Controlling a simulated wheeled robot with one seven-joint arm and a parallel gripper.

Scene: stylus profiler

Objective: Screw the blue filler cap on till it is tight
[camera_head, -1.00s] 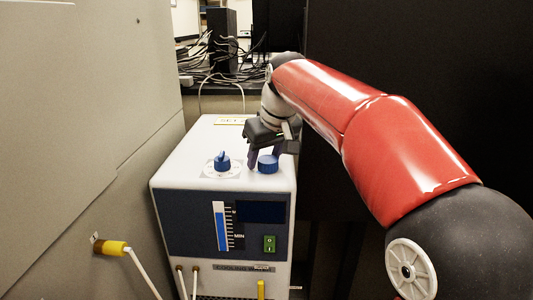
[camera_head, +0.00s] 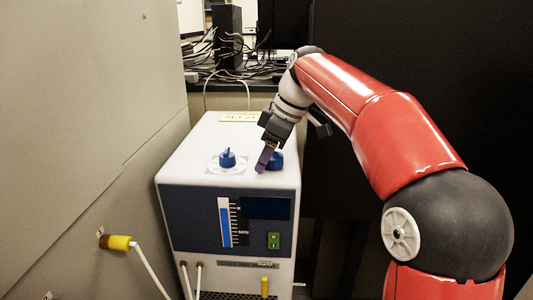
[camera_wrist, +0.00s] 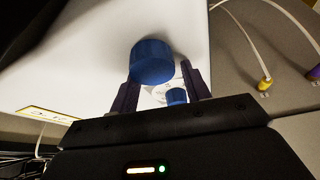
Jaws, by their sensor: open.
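The blue filler cap (camera_head: 277,160) is on the white top of the chiller box (camera_head: 205,135), near its right edge. In the head view one finger of my gripper (camera_head: 265,156) partly hides it. In the wrist view the cap (camera_wrist: 152,62) lies between the ends of my two spread fingers (camera_wrist: 160,75). My gripper is open, with the fingers on either side of the cap. I cannot tell whether either finger touches it. The neck under the cap is hidden.
A blue pointer knob (camera_head: 227,158) on a round white dial stands left of the cap; it also shows in the wrist view (camera_wrist: 176,96). A grey panel (camera_head: 90,120) rises at the left. A yellow label (camera_head: 240,117) lies at the back of the top.

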